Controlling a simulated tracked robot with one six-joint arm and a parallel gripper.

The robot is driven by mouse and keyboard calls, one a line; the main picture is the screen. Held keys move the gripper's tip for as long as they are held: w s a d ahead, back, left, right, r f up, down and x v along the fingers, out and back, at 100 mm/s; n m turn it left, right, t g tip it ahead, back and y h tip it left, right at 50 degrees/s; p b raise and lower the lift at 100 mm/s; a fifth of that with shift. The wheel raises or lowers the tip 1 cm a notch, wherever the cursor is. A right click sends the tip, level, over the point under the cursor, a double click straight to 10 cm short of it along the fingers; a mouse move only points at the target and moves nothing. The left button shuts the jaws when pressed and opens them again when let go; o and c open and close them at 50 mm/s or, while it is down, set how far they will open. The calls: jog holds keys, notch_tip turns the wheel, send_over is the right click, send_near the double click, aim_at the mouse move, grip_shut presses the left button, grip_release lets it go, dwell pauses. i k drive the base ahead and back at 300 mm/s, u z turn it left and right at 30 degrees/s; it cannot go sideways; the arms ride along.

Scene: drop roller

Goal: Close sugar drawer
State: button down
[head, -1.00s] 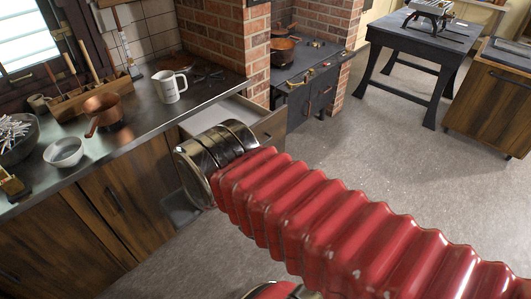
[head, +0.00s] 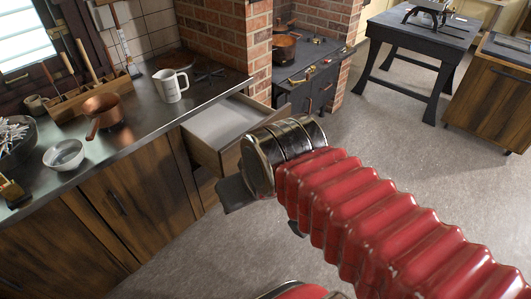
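The drawer (head: 228,120) under the counter is pulled out. Its pale inside looks empty where it shows, and its wooden front faces my arm. My arm's dark metal wrist covers the right part of the drawer front. My gripper (head: 237,195) shows only as a dark flat piece below and left of the wrist, in front of the cabinet below the drawer. The wrist and the red arm sleeve hide the rest of it. I cannot tell whether it touches the drawer, or whether it is open or shut.
The counter (head: 128,128) carries a white mug (head: 171,86), a copper pot (head: 102,113) and a small bowl (head: 65,155). A dark stove (head: 308,62) stands behind the drawer by brick pillars. The grey floor (head: 400,150) at right is clear.

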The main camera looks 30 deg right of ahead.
aim_at(211, 137)
jog(key=u, duration=0.05)
jog(key=i, duration=1)
jog(key=z, duration=0.05)
